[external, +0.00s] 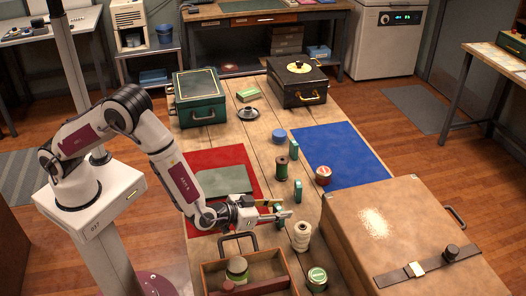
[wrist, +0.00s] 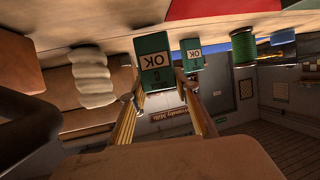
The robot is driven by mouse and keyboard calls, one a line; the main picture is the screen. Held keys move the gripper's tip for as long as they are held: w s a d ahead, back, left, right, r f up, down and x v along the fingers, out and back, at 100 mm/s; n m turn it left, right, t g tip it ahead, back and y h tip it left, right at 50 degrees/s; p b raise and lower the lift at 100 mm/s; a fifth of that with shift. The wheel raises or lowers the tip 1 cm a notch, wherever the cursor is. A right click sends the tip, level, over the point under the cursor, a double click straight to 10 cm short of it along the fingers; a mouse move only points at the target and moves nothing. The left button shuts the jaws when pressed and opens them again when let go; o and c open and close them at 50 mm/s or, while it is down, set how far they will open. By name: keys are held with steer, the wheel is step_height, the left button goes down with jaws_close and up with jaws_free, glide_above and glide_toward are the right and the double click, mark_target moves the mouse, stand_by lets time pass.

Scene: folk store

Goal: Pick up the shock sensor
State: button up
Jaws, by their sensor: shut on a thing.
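The shock sensor seems to be a small teal block. In the external view one such block (external: 278,216) is at my gripper (external: 284,211), low over the table and partly hidden by the fingers. In the wrist view a teal block labelled OK (wrist: 155,62) is close ahead at the tips of my gripper (wrist: 165,95), which is shut on it. A second teal OK block (wrist: 191,54) is farther off and apart from the fingers. Similar teal blocks stand on the table in the external view, one near (external: 298,191) and one farther back (external: 293,149).
A white spool (external: 301,236) stands close beside my gripper. A green spool (external: 281,168) and red-white tin (external: 323,175) stand beyond. A wooden tray (external: 208,280) and brown case (external: 400,225) flank the front. The blue mat (external: 345,150) is mostly clear.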

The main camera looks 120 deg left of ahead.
mark_target(279, 207)
steer(key=shift+r, duration=4.4)
steer(key=shift+s+a+r, duration=0.2)
steer(key=shift+a+r, duration=0.2)
steer(key=shift+a, duration=0.05)
steer(key=s+a+n+g+y, duration=0.1)
steer(key=s+a+n+g, duration=0.1)
steer(key=s, duration=1)
steer(key=s+a+r+n+g+y, duration=0.1)
steer(key=s+a+n+g, duration=0.2)
steer(key=s, duration=0.8)
steer(key=shift+s+a+n+g, duration=0.4)
steer(key=shift+n+g, duration=0.3)
steer(key=shift+g, duration=0.4)
steer(key=shift+d, duration=0.1)
steer(key=shift+f, duration=2.9)
